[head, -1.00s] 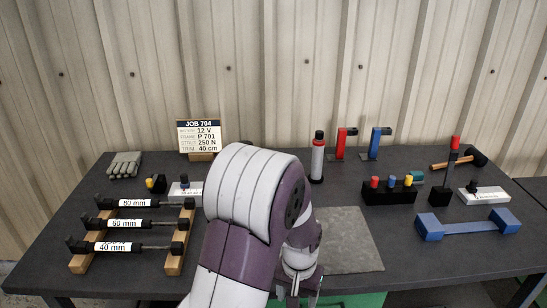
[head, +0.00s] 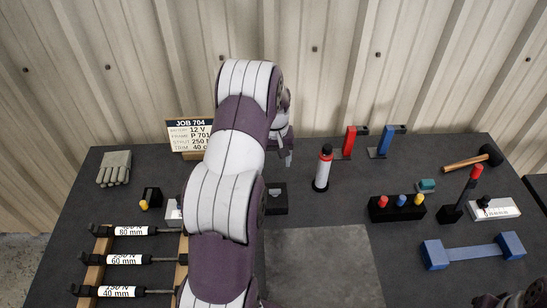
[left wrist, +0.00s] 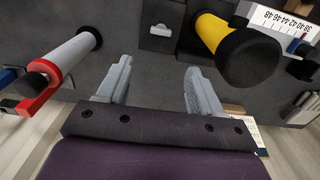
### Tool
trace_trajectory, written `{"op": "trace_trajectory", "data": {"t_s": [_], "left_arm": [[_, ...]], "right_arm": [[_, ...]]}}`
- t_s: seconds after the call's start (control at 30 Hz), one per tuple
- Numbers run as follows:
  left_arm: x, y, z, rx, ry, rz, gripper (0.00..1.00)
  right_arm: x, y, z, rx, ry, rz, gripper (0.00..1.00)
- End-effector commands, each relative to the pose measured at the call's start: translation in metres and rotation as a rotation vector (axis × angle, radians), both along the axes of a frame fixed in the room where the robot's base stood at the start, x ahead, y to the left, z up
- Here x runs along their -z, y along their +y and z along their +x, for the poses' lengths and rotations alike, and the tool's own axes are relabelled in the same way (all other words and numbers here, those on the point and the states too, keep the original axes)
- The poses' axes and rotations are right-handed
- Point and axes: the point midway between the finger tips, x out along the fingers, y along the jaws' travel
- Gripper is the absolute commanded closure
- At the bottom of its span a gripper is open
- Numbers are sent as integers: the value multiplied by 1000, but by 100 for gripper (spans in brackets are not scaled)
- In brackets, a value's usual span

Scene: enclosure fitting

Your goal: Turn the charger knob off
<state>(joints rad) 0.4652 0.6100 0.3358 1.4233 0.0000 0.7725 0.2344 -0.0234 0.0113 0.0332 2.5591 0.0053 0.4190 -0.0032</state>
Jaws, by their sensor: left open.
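My left gripper (head: 286,158) is above the back middle of the table, beyond my arm. In the left wrist view its two fingers (left wrist: 159,68) are apart with nothing between them. A white box with a printed scale (head: 172,212) is partly hidden by my arm; it also shows in the left wrist view (left wrist: 280,22). Another white box with a black knob (head: 495,208) stands at the right. A small black box (head: 276,198) lies just in front of the gripper. I cannot tell which of these is the charger.
A yellow cylinder with a black cap (left wrist: 232,45) stands close to the left fingers. A white tube with red trim (head: 322,172) stands on the other side. Red and blue clamps (head: 350,140) are behind. The grey mat (head: 325,265) is bare.

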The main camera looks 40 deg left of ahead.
Motion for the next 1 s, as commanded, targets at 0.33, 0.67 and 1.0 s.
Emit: {"op": "trace_trajectory", "data": {"t_s": [0.33,0.67,1.0], "left_arm": [[70,-1,-2,-1,4,-2,34],[120,-1,-1,0,0,0,34],[125,-1,-1,0,0,0,44]], "right_arm": [[-27,0,0,0,1,0,57],[-40,0,0,0,1,0,57],[-39,0,0,0,1,0,57]]}}
